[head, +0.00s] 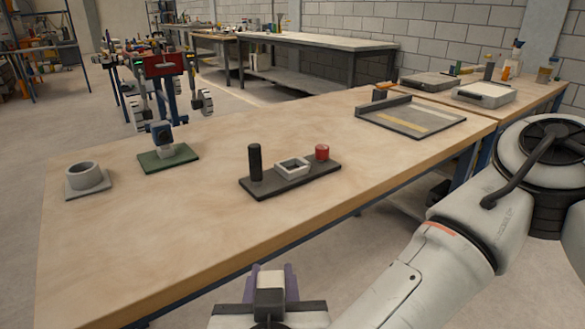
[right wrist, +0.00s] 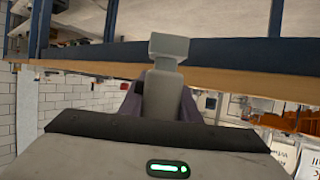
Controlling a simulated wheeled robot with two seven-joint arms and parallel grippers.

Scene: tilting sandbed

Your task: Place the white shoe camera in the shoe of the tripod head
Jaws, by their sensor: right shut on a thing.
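My right gripper (head: 270,284) is at the bottom of the head view, in front of the table's near edge. Its purple fingers are shut on a pale grey-white piece, which I take to be the white shoe camera (right wrist: 168,48). In the right wrist view it sticks out beyond the fingers, with a narrow neck and a wider squared end. On the table, a dark base (head: 290,183) carries a black upright post (head: 254,161), a white square frame (head: 281,169) and a red knob (head: 322,152). This looks like the tripod head, the frame its shoe. My left gripper is not in view.
A blue device on a pale block (head: 165,152) stands on a green plate (head: 150,163). A grey ring holder (head: 84,178) is at the left. A shallow grey tray (head: 410,122) lies at the far right. The near middle of the wooden table (head: 200,230) is clear.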

